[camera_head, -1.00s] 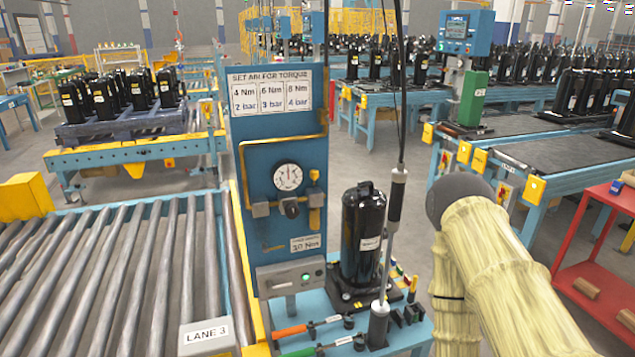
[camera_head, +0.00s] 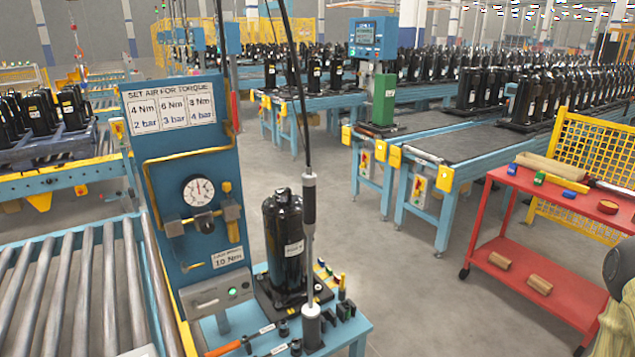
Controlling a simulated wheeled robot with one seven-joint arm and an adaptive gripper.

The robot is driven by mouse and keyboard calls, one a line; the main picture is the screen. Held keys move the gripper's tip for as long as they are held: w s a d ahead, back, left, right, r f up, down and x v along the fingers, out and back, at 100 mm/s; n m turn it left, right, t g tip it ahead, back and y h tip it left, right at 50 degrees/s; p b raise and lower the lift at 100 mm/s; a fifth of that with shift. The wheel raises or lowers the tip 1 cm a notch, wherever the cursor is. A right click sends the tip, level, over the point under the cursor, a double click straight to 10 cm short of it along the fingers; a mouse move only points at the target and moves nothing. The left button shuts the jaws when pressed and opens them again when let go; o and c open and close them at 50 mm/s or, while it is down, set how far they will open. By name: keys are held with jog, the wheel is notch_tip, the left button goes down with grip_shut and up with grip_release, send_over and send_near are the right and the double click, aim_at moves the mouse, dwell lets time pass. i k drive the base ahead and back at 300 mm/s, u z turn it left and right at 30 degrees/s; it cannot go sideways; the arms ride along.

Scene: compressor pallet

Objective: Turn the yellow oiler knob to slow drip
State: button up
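The blue air panel (camera_head: 185,105) stands left of centre with a torque sign, a round pressure gauge (camera_head: 198,191) and fittings on a pipe below it. A small yellow knob (camera_head: 227,187) sits on top of the fitting right of the gauge; I take it for the oiler knob. Its setting is too small to read. A regulator with a dark knob (camera_head: 205,222) is below the gauge. My gripper is not in view. Only a part of my arm in a pale yellow sleeve shows at the lower right edge, far from the panel.
A black compressor (camera_head: 285,245) stands on the blue bench (camera_head: 352,330) before the panel, beside a hanging tool (camera_head: 310,230). A roller conveyor (camera_head: 60,290) lies left. A red cart (camera_head: 560,215) stands right. Grey floor is open between bench and cart.

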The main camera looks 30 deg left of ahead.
aim_at(226, 185)
jog(key=z, duration=0.4)
jog(key=i, duration=1.05)
jog(key=u, duration=2.35)
